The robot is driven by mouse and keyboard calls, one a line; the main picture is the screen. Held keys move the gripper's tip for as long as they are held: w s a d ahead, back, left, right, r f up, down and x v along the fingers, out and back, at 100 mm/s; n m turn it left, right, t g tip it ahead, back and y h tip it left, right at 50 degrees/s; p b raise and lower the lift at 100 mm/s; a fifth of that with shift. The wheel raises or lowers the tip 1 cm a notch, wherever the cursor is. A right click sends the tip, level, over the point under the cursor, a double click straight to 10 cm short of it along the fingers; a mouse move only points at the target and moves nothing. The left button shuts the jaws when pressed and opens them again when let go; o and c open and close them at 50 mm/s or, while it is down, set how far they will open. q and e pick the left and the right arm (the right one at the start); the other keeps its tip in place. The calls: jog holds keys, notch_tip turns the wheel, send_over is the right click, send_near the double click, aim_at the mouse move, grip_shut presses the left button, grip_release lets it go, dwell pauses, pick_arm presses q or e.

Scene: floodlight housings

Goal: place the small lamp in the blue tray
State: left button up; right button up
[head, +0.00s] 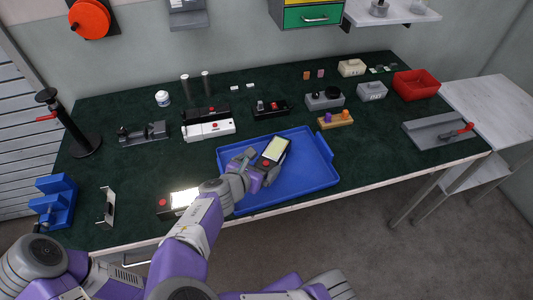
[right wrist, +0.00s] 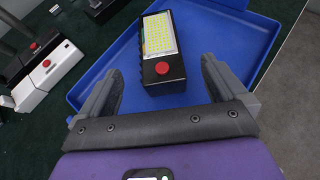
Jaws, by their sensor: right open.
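A small black lamp (head: 273,151) with a pale yellow light panel and a red button is in the blue tray (head: 320,178). In the right wrist view the lamp (right wrist: 160,45) has its red-button end towards me, and the tray floor (right wrist: 225,40) shows around it. My right gripper (head: 261,168) is open at that end of the lamp. Its fingers (right wrist: 158,75) stand on either side, with a visible gap to the lamp on both sides. A similar lamp (head: 184,198) with a bright panel lies left of the tray, partly hidden by my arm. My left gripper is not in view.
A white device (head: 208,130) and black devices (head: 268,108) stand behind the tray. A wooden block with pegs (head: 335,119) is close to its back right corner.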

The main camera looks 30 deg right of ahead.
jog(key=p+v, duration=0.1)
jog(key=v, duration=0.3)
jog(key=shift+f, duration=0.1)
dwell(0.3)
